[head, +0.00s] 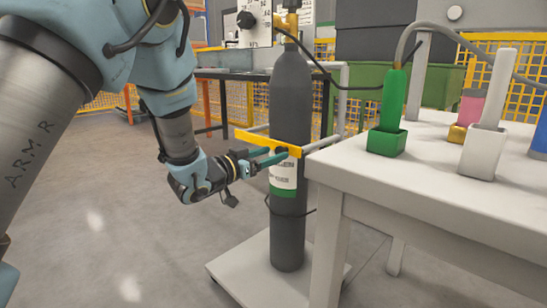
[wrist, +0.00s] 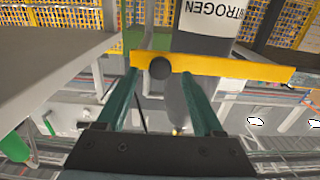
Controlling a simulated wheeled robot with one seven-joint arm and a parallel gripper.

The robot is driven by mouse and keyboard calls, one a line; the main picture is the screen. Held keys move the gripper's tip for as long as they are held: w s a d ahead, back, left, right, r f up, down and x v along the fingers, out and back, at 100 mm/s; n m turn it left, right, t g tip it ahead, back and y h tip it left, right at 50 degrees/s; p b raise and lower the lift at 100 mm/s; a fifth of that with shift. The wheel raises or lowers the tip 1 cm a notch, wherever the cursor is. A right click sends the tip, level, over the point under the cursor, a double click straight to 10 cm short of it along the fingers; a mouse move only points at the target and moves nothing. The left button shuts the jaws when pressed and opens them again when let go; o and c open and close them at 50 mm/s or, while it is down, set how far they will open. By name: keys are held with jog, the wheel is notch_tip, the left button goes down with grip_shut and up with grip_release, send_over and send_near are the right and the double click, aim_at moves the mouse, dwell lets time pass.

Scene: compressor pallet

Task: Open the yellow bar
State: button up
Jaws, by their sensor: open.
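The yellow bar (head: 262,142) runs across the front of the grey gas cylinder (head: 290,95), at about mid-height. In the wrist view the bar (wrist: 225,70) lies across the picture, with a round dark knob (wrist: 160,68) near its left end. My gripper (head: 280,155) reaches in from the left at the bar's right end. Its two green fingers are apart, and in the wrist view the gripper (wrist: 158,85) has the knob between its fingertips. I cannot tell whether the fingers touch the bar.
The cylinder stands upright on a pale pallet (head: 245,270). A white table (head: 430,160) is close on the right, with a green holder (head: 386,141) and a white holder (head: 480,160). A pale rail frame (head: 342,100) stands behind the cylinder. The floor at left is clear.

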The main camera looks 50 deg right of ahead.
jog(key=shift+d, duration=0.75)
jog(key=shift+c, duration=0.4)
grip_shut()
dwell(0.5)
